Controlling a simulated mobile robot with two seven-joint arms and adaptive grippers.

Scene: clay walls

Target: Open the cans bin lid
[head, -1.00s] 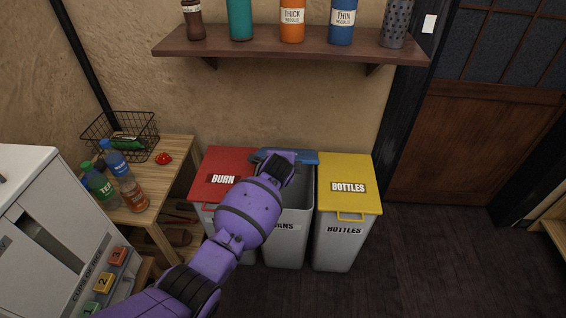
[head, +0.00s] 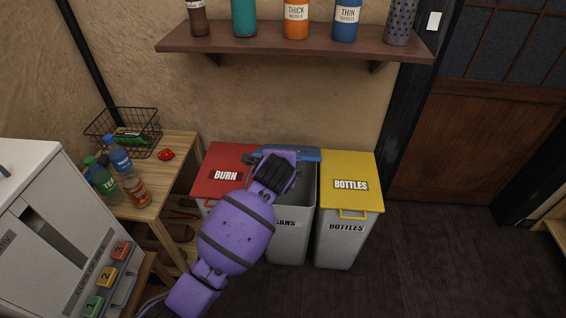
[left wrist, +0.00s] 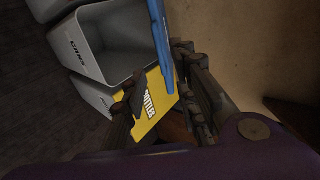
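The cans bin (head: 289,243) is the grey middle bin, labelled CANS. Its blue lid (head: 307,155) stands raised at the back, seen nearly edge-on, and the bin's mouth is uncovered. The left wrist view shows the open cans bin (left wrist: 100,40) and the blue lid (left wrist: 160,40) standing up beside it. My left gripper (left wrist: 158,75) has its fingers apart, with the lid's edge showing between them; I cannot tell whether they touch it. In the head view my purple left arm hides part of the bin and the fingers. My right gripper is not in view.
A red-lidded BURN bin (head: 218,178) stands left and a yellow-lidded BOTTLES bin (head: 352,195) right, both closed. A wooden shelf (head: 300,42) with bottles hangs above. A wooden table (head: 180,150) with bottles and a basket stands left. The floor at right is clear.

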